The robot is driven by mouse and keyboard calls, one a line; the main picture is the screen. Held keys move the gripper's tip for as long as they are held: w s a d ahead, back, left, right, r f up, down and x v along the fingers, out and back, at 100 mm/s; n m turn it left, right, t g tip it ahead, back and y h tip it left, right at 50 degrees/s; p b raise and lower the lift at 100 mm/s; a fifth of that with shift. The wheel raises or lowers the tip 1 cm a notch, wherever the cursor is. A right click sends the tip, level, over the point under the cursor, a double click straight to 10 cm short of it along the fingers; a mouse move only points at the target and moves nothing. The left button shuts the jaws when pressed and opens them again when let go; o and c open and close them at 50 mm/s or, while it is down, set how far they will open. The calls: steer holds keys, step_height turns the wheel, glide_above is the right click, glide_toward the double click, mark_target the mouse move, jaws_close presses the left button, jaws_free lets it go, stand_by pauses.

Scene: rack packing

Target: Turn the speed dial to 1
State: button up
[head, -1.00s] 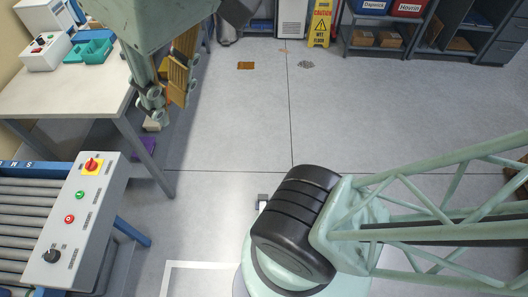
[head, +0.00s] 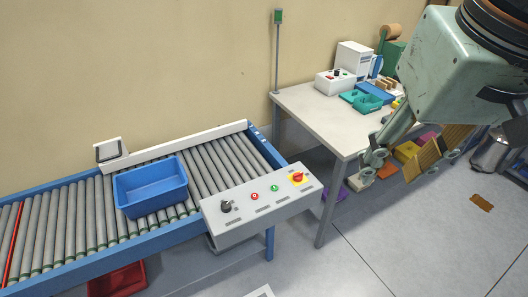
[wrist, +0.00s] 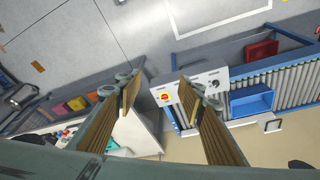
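The grey control panel (head: 262,210) sits at the right end of the roller conveyor. Its black speed dial (head: 226,206) is at the left end of the panel; its setting is too small to read. A red button (head: 254,196), a green button (head: 274,188) and a red rotary switch on yellow (head: 298,177) sit along it. In the wrist view the dial (wrist: 215,83) shows just right of one finger. My gripper (head: 408,163) is open and empty, in front of the workbench, right of the panel and apart from it. Its spread fingers show in the wrist view (wrist: 158,92).
A blue bin (head: 150,187) stands on the conveyor rollers (head: 60,225). A red bin (head: 118,280) is underneath. The workbench (head: 310,112) holds a white box with buttons (head: 336,82) and teal trays (head: 368,102). A thin post (head: 278,60) rises behind.

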steer(key=w+a+f, duration=0.2)
steer(key=w+a, duration=0.2)
steer(key=w, duration=0.3)
steer(key=w+a+f, duration=0.2)
steer(key=w+a, duration=0.1)
steer(key=w, duration=0.4)
steer(key=n+g+b, duration=0.1)
steer(key=n+g, duration=0.2)
glide_above(226, 205)
step_height(226, 205, down, 26)
steer(key=shift+a+f, duration=0.1)
steer(key=shift+f, duration=0.05)
steer(key=shift+f, duration=0.1)
steer(key=shift+f+b, duration=0.95)
steer(key=shift+f, duration=5.85)
steer(key=shift+c, duration=0.5)
steer(key=c, duration=0.8)
